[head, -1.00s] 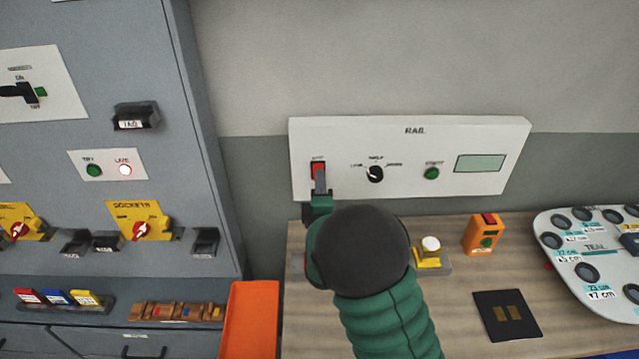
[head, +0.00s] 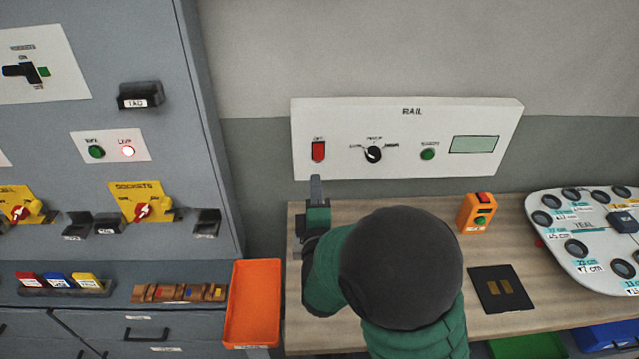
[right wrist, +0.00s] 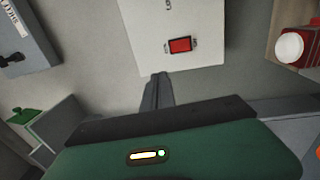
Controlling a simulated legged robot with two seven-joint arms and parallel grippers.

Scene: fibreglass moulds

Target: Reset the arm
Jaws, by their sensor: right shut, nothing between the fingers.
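My right arm is green with a dark round joint and reaches over the wooden bench. My right gripper (head: 316,182) is shut and empty, just below the red rocker switch (head: 318,151) on the white RAIL panel (head: 460,172). A gap separates its tips from the switch. In the right wrist view the shut fingers (right wrist: 158,80) point at the panel, with the red switch (right wrist: 180,45) beyond them. My left gripper is not in view.
An orange tray (head: 236,346) is left of the bench (head: 420,338). An orange handheld box (head: 478,213), a black plate (head: 503,289) and a white board with holes (head: 556,268) lie to the right. A grey cabinet (head: 100,235) stands at left.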

